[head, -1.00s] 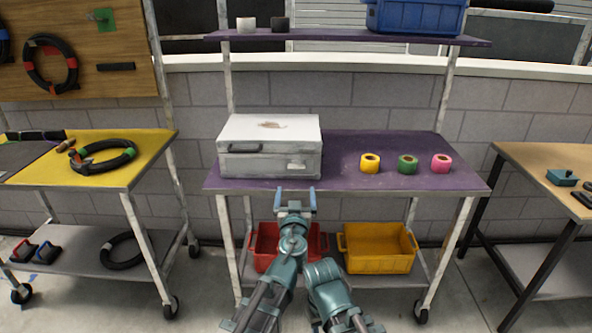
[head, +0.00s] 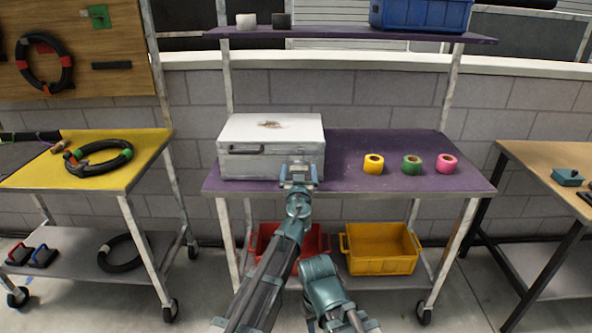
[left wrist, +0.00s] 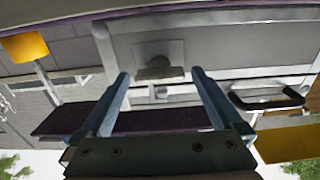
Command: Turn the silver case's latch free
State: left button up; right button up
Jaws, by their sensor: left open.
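The silver case (head: 236,163) sits closed on the left part of the purple shelf, with a dark handle (head: 246,149) on its front. In the left wrist view, which looks upside down, the case front (left wrist: 225,45) fills the top and the handle (left wrist: 266,101) is at the right. The latch (left wrist: 160,72) is a small grey tab on a pale plate. My left gripper (head: 299,172) is open in front of the case's right front. Its fingers (left wrist: 161,75) stand on either side of the latch, apart from it in the picture. In the head view the gripper hides the latch.
Yellow (head: 373,165), green (head: 412,166) and pink (head: 447,164) tape rolls stand right of the case. A red bin (head: 318,245) and a yellow bin (head: 380,250) are on the lower shelf. The purple shelf (head: 345,150) is clear between the case and the tape.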

pick_arm(q)
jog(key=shift+w, duration=0.1)
jog(key=c, duration=1.3)
jog(key=m, duration=0.9)
jog(key=shift+d, duration=0.1)
jog(key=m, duration=0.5)
jog(key=shift+f, duration=0.1)
jog(key=shift+m, duration=1.9)
jog(key=shift+d+f, duration=0.1)
